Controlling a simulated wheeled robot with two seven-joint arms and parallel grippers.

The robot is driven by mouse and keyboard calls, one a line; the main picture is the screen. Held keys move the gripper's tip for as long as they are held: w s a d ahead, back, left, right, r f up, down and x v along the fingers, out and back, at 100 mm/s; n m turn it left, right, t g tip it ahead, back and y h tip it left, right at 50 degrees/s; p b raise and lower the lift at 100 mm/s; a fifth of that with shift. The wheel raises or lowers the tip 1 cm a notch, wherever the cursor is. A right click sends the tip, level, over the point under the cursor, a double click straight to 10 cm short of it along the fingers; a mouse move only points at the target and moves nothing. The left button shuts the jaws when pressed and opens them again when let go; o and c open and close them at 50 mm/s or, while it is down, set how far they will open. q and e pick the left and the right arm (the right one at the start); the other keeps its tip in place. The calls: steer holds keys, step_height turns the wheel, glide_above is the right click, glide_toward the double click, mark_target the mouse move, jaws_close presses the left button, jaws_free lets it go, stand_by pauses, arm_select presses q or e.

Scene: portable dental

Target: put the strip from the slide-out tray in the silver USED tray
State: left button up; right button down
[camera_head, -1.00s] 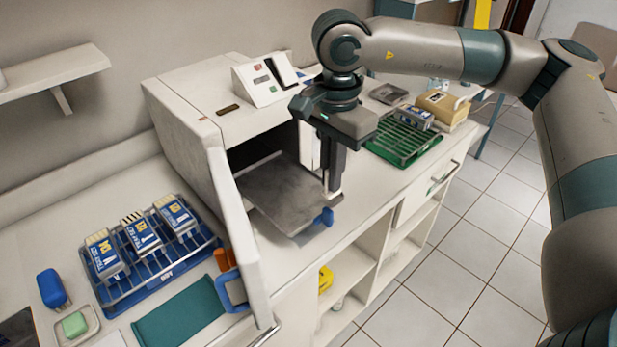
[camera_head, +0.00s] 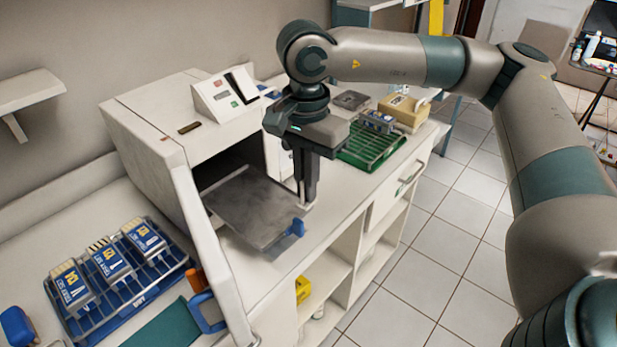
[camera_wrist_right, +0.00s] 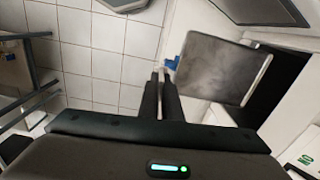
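The slide-out tray (camera_head: 255,208) is a dark grey plate sticking out of the white box-shaped machine (camera_head: 180,140), with a blue tab at its front corner. It also shows in the right wrist view (camera_wrist_right: 218,70). I make out no strip on its surface. My right gripper (camera_head: 306,203) points down beside the tray's right edge. In the right wrist view its two dark fingers (camera_wrist_right: 161,74) are close together with a narrow gap; whether something thin is between them is unclear. A small grey tray (camera_head: 351,100) lies at the back; I cannot read a label. My left gripper is out of view.
The machine's open door (camera_head: 212,262) stands left of the slide-out tray. A green rack (camera_head: 368,155) and a beige box (camera_head: 403,112) are behind my gripper. A blue rack (camera_head: 140,300) holds several labelled packs at left. Tiled floor is open at right.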

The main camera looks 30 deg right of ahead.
steer(key=shift+s+a+f+n+p, duration=0.1)
steer(key=shift+a+n+p, duration=0.15)
steer(key=shift+n, duration=0.35)
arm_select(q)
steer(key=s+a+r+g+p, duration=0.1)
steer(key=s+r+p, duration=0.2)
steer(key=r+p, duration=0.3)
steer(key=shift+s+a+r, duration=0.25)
arm_select(e)
steer(key=s+a+f+n, duration=0.3)
steer(key=f+n, duration=0.1)
steer(key=n, duration=0.8)
steer(key=shift+a+f, duration=0.35)
steer(key=shift+f, duration=0.05)
